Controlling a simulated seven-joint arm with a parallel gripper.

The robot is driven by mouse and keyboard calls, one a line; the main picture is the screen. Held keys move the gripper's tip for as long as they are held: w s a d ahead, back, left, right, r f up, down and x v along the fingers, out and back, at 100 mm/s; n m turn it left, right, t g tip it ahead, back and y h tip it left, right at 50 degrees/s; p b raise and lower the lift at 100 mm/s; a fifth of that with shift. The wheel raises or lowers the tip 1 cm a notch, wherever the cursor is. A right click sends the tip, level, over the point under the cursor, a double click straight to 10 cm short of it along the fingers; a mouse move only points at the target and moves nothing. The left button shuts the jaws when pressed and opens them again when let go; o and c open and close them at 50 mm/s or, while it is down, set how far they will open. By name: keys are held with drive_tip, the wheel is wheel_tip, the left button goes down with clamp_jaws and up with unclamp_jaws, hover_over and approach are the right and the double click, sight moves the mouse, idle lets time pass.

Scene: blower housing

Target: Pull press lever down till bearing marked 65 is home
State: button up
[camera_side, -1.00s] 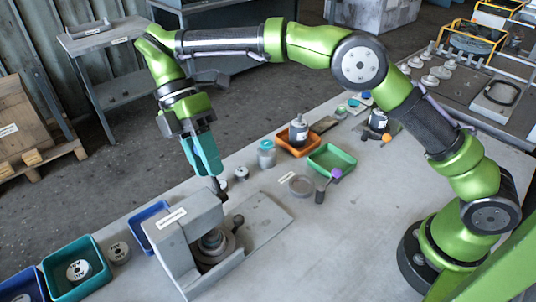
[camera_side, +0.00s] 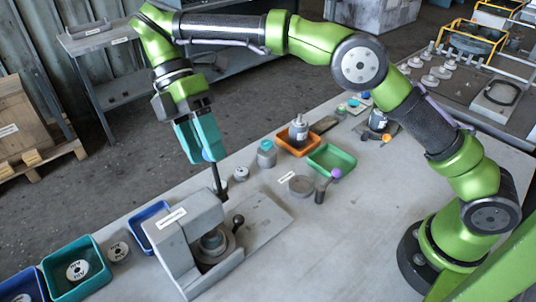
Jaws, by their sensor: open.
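The grey press (camera_side: 178,232) stands near the table's far edge, with a white label on its top. A dark lever rod (camera_side: 217,180) rises steeply from its right side. My gripper (camera_side: 214,161) points down with teal fingers open at the rod's upper end; I cannot tell whether they touch it. A round metal part (camera_side: 213,241) sits in the press opening, inside a wider ring. No number 65 is readable on it, and how deep it sits cannot be seen. A dark ball knob (camera_side: 238,220) stands right of the opening.
A teal bin (camera_side: 96,249) with a marked disc and a blue bin (camera_side: 146,215) are left of the press. An orange tray (camera_side: 285,141), green tray (camera_side: 346,153) and purple-topped tool (camera_side: 328,183) lie to the right. The front table is clear.

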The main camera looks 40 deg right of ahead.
drive_tip(key=shift+s+d+r, duration=0.3)
drive_tip(key=shift+s+d, duration=0.15)
drive_tip(key=s+d+r, duration=0.1)
drive_tip(key=s+d, duration=0.7)
drive_tip(key=s, duration=0.4)
drive_tip(key=shift+d, duration=0.4)
drive_tip(key=shift+w, duration=0.1)
